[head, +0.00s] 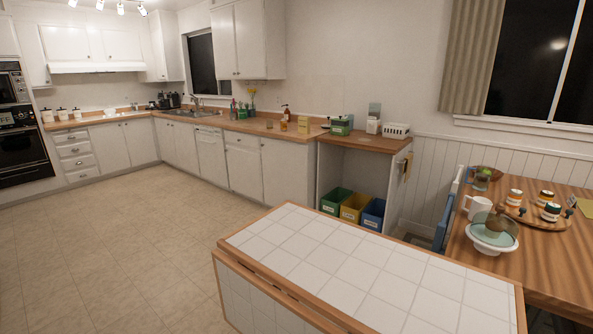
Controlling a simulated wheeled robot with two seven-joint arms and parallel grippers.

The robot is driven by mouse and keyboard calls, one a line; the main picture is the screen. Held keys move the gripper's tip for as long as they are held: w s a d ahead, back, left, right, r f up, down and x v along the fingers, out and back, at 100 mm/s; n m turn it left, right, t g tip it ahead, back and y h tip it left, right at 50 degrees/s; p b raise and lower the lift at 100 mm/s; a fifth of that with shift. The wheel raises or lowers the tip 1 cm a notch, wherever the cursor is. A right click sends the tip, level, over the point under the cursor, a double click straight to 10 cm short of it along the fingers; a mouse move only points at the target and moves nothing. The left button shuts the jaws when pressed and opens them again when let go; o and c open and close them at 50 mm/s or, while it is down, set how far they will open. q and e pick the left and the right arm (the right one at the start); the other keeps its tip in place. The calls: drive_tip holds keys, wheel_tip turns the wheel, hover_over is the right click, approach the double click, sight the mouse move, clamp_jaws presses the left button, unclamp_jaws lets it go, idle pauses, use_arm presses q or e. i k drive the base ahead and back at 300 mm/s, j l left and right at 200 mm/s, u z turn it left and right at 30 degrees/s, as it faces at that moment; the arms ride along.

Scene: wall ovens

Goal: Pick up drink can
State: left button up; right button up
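I cannot make out a drink can for certain in the head view. A small yellowish cylinder (303,124) stands on the wooden counter near the middle, too small to identify. Neither of my grippers is in view.
A white-tiled island (360,275) fills the near foreground. Colored bins (353,207) sit under the counter's end. Open floor (110,240) lies at left.

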sight(284, 121)
drive_tip(key=i+j+u, duration=0.25)
drive_tip(key=j+u, duration=0.15)
drive_tip(key=i+j+u, duration=0.65)
drive_tip(key=u, duration=0.15)
drive_tip(key=i+j+u, duration=0.15)
drive_tip(key=i+u, duration=0.25)
drive_tip(key=i+j, duration=0.1)
drive_tip(key=i, duration=0.5)
drive_tip(key=i+j+z, duration=0.1)
drive_tip(key=i, duration=0.55)
drive_tip(key=i+l+z, duration=0.25)
drive_tip(key=i+z, duration=0.2)
drive_tip(key=i+l+z, duration=0.1)
drive_tip(key=i+z, duration=0.2)
drive_tip(key=z, duration=0.15)
drive_tip(key=i+z, duration=0.45)
drive_tip(key=i+j+z, duration=0.25)
drive_tip(key=z, duration=0.2)
drive_tip(key=i, duration=0.1)
